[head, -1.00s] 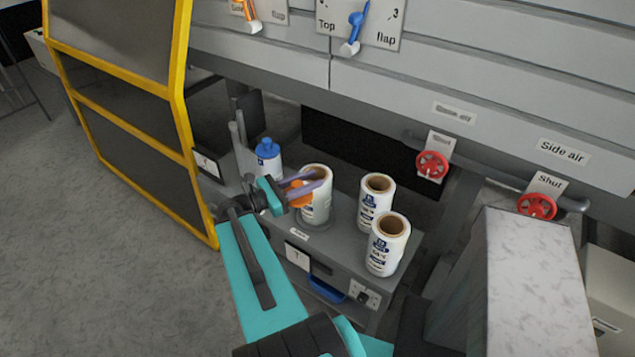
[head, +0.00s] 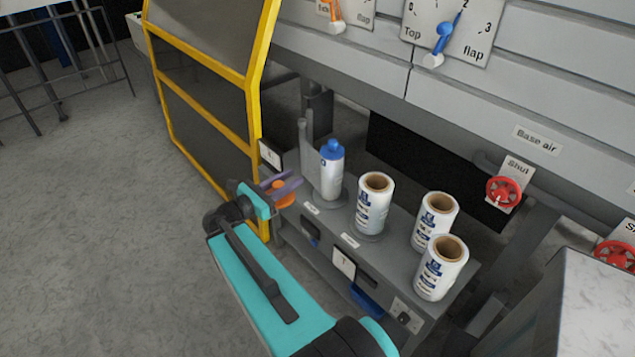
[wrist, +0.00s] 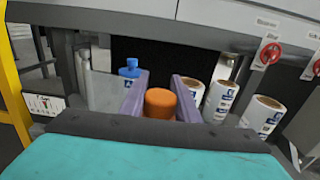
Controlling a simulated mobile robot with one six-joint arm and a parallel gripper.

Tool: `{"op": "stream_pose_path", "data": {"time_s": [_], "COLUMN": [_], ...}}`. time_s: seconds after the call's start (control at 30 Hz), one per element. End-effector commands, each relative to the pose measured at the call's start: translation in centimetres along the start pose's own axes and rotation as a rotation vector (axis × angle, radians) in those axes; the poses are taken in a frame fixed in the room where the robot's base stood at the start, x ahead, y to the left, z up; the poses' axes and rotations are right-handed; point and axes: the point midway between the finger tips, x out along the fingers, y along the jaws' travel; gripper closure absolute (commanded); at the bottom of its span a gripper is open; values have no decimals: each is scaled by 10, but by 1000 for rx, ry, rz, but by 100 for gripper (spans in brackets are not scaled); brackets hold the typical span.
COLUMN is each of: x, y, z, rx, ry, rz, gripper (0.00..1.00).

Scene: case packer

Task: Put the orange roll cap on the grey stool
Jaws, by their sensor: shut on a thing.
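The orange roll cap (head: 284,199) is held between the purple fingers of my gripper (head: 281,186), at the left end of the grey bench in the head view. In the wrist view the orange roll cap (wrist: 160,103) sits between the two fingers of my gripper (wrist: 158,98). The gripper is shut on it, and it is held up in the air. I cannot make out a grey stool in either view.
The grey bench (head: 400,262) carries a blue-capped bottle (head: 331,172) and white film rolls (head: 374,204), (head: 434,220), (head: 441,270). A yellow-framed guard (head: 256,90) stands behind left. Red valve wheels (head: 503,191) are at right. Open floor (head: 110,220) lies left.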

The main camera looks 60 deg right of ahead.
Motion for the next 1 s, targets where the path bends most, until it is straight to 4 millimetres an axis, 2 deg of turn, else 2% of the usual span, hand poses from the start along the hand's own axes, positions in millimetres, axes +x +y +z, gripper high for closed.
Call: {"op": "stream_pose_path", "data": {"time_s": [0.03, 0.2, 0.5, 0.8, 1.0], "x": [-14, -55, -135, -221, -281], "y": [10, 38, 79, 108, 120], "z": [-1, 0, 0, 1, 2], "rx": [0, 1, 0, 0, 0], "ry": [-1, 0, 0, -1, -2], "rz": [32, 126, 295, 464, 576], "gripper": [97, 97, 97, 97, 97]}}
